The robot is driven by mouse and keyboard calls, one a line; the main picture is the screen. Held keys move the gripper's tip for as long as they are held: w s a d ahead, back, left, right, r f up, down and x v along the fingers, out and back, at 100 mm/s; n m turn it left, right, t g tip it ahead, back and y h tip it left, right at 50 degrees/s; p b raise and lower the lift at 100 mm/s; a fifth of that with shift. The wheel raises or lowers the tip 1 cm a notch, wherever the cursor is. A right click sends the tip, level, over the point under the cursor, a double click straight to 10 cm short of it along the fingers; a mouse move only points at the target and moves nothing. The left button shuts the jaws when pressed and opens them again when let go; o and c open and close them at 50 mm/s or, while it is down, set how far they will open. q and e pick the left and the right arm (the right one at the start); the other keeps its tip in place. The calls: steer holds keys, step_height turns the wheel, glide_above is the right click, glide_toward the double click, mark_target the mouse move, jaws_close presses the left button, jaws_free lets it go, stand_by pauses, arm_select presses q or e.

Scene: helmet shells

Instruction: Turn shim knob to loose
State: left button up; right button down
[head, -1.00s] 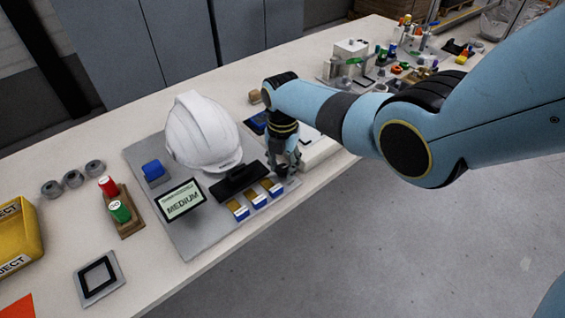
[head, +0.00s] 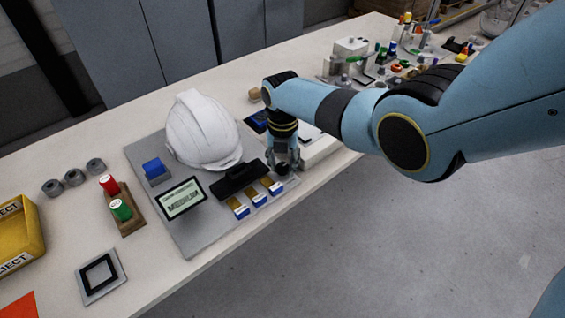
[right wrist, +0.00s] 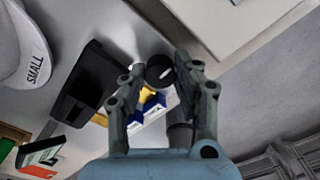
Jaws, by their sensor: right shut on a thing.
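The black round shim knob (head: 283,169) stands at the right front end of the grey fixture plate (head: 186,240). My right gripper (head: 285,164) points down over it and is shut on it. In the right wrist view the fingers (right wrist: 160,66) lie on both sides of the dark knob (right wrist: 158,73). The small display (head: 181,199) on the plate shows a line of text too blurred to read. My left gripper is not in view.
A white helmet shell (head: 200,132) marked SMALL sits on the plate, behind a black block (head: 239,179). Several blue and yellow pieces (head: 256,197) line the front edge near the knob. A white box (head: 318,152) is close on the right. A red-and-green pair stands left.

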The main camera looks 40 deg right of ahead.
steer(key=c, duration=1.2)
jaws_free()
steer(key=shift+c, duration=0.2)
steer(key=shift+m, duration=0.3)
